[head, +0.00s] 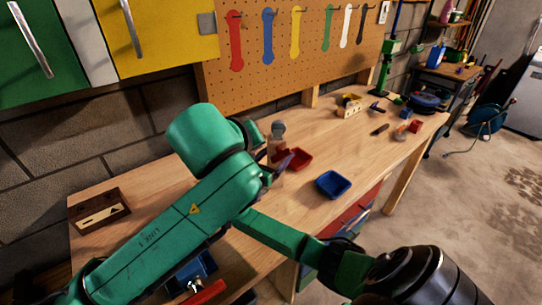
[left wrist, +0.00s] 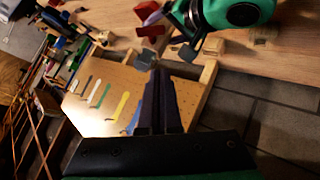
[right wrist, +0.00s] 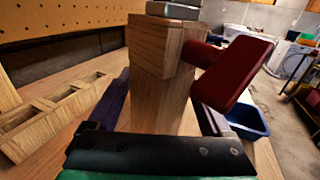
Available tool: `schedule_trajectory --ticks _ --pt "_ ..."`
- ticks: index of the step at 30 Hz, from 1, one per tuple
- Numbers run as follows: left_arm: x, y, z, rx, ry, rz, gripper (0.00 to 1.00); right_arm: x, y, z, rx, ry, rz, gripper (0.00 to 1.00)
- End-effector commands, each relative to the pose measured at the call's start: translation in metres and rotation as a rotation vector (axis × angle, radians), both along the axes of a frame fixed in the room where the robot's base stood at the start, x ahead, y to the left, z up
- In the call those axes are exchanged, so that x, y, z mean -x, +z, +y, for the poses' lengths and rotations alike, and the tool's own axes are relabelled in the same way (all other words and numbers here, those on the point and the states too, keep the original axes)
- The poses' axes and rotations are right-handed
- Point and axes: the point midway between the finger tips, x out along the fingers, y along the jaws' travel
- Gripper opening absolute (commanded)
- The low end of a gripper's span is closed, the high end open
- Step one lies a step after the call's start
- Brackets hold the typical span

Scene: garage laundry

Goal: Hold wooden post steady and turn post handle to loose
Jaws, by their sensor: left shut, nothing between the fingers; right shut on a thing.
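The wooden post (right wrist: 155,85) stands upright in the right wrist view, with a grey metal cap (right wrist: 173,10) on top. Its red handle (right wrist: 232,72) sticks out to the right. My right gripper (right wrist: 160,110) has one finger on each side of the post and is shut on it below the handle. In the head view, the post's cap (head: 278,129) shows just past the green arm, which hides much of the post. My left gripper (left wrist: 160,80) is shut and empty. In the left wrist view, the red handle (left wrist: 152,30) appears above its fingertips, apart from them in the picture.
A slotted wooden block (head: 100,212) lies at the bench's left end. A pegboard (head: 290,60) with coloured tools stands behind the bench (head: 355,150). Several small items lie toward the bench's far end.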

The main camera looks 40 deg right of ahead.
Motion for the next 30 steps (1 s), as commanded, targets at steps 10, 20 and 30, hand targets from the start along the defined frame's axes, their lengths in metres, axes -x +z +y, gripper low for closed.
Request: schedule_trajectory --ticks 10,20,30 --pt "-0.035 -0.043 -0.044 -0.001 0.003 0.000 0.00 0.000 0.000 0.000 -0.001 0.002 -0.002 0.08" --pt "-0.038 -0.086 -0.074 0.000 0.000 -0.001 0.00 0.000 0.000 0.000 -0.001 0.001 -0.002 0.08" --pt "-0.037 -0.091 -0.076 0.003 0.000 0.001 0.00 0.000 0.000 0.000 -0.001 0.001 -0.002 0.08"
